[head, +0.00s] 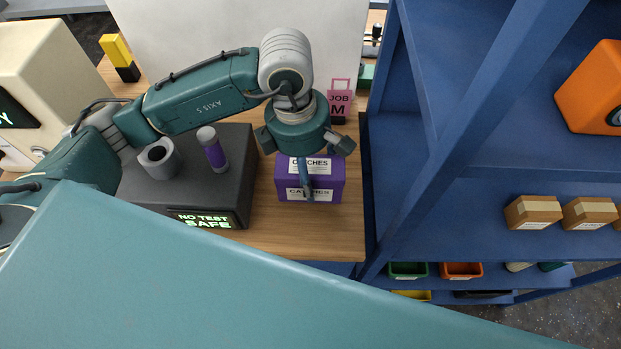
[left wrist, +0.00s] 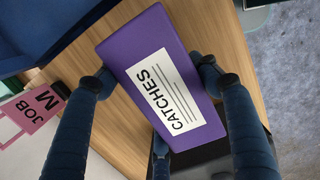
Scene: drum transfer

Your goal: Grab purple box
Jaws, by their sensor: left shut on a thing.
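The purple box (head: 324,192) has white labels reading "CATCHES" and stands on the wooden table, below my left gripper (head: 305,180) in the head view. In the left wrist view the purple box (left wrist: 185,60) lies between the blue fingers of my left gripper (left wrist: 155,83), with fingers at both of its sides. The left gripper is shut on the box. In the head view the box's top is partly hidden by the gripper. My right gripper is not in either view.
A dark device (head: 235,170) reading "NO TEST SAFE" stands left of the box, with a purple cylinder (head: 214,150) and a grey ring holder (head: 158,158) on it. A pink "JOB M" tag (head: 340,103) stands behind. A blue shelf (head: 440,170) rises close on the right.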

